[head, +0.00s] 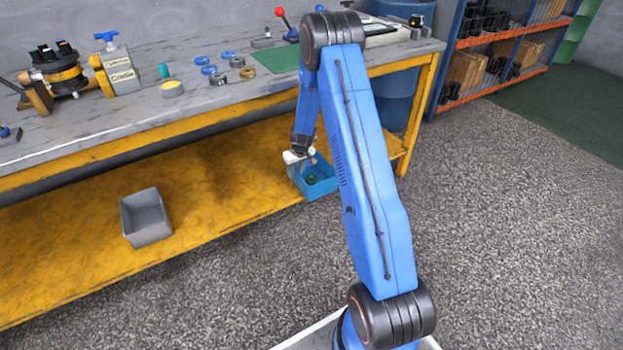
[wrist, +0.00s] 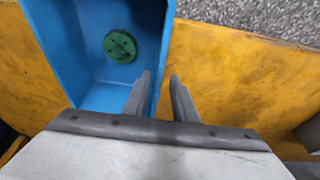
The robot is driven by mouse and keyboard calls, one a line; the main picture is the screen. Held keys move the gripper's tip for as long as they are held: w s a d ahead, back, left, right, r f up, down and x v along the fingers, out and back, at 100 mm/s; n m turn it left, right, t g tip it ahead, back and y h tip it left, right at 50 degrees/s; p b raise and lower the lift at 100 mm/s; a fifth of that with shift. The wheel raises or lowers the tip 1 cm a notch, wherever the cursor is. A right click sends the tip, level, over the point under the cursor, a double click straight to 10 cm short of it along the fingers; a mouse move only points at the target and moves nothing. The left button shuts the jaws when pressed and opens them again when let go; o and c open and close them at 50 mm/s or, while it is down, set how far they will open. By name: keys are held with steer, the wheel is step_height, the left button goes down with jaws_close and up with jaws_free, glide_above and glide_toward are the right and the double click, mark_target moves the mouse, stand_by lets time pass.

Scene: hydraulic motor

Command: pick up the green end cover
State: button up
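The green end cover (wrist: 120,46) is a round green disc with small holes, lying on the floor of a blue bin (wrist: 62,40). In the head view the green cover (head: 312,179) shows inside the blue bin (head: 322,192) on the yellow lower shelf, partly hidden by the bin wall. My gripper (wrist: 160,82) is open and empty, its two fingers apart. In the wrist view the fingers lie to the lower right of the cover, near the bin's right wall. In the head view my gripper (head: 300,158) hangs over the bin's back left side.
A grey bin (head: 146,218) stands on the yellow lower shelf (head: 225,195) to the left. The workbench top (head: 130,117), holding several parts, overhangs the shelf close to my arm. The shelf between the two bins is clear.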

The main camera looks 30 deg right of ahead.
mark_target(295, 184)
steer(key=shift+s+d+x, duration=0.1)
steer(key=shift+s+x, duration=0.05)
steer(key=shift+x, duration=1.2)
steer(key=shift+s+d+x, duration=0.1)
steer(key=shift+d+x, duration=0.05)
steer(key=shift+x, duration=1.25)
jaws_close()
